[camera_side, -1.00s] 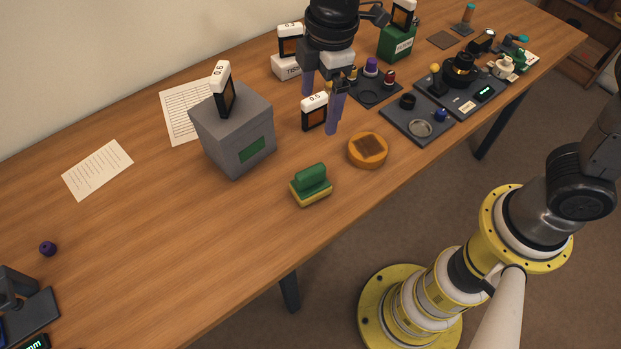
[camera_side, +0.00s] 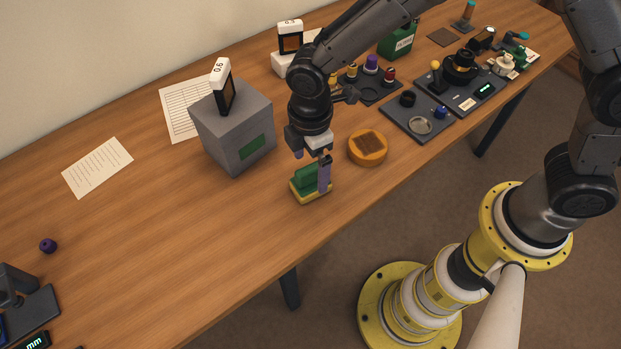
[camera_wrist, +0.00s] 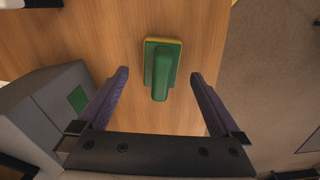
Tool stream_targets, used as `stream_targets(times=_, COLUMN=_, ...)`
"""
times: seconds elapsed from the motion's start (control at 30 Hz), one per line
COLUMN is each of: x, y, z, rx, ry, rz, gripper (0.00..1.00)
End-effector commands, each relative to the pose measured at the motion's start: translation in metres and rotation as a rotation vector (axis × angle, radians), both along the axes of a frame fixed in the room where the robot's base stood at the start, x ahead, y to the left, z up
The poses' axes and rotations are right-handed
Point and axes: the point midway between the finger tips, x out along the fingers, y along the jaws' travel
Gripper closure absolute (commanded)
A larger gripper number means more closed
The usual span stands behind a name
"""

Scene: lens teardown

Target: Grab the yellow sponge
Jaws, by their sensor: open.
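The yellow sponge (camera_side: 302,197) lies flat on the wooden table with a green block-shaped grip (camera_side: 306,180) on top. In the wrist view the green grip (camera_wrist: 161,70) covers most of it, and a thin yellow rim (camera_wrist: 163,40) shows around the edge. In the wrist view my gripper (camera_wrist: 160,74) is open, with one finger on each side of the sponge and clear space on both sides. I cannot tell the exact height.
A grey box (camera_side: 235,130) with a framed plate on top stands left of my gripper. A round orange dish (camera_side: 368,150) is close on the right. A dark tray (camera_side: 418,122) lies beyond it.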

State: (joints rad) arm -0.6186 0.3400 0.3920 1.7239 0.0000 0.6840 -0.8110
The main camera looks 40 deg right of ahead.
Motion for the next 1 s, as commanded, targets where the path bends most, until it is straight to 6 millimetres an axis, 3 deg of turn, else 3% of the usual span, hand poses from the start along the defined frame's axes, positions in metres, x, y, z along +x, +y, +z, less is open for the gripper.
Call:
stream_targets(times=0.13, x=-0.003, y=0.000, z=-0.024, rx=-0.004, ry=0.006, rz=0.001, gripper=0.00)
stream_targets(times=0.3, x=-0.002, y=0.001, z=-0.040, rx=-0.002, ry=0.002, rz=0.000, gripper=0.00)
stream_targets(times=0.57, x=-0.001, y=0.001, z=-0.042, rx=-0.001, ry=0.001, rz=0.000, gripper=0.00)
stream_targets(times=1.0, x=-0.001, y=0.001, z=-0.042, rx=-0.001, ry=0.001, rz=0.000, gripper=0.77)
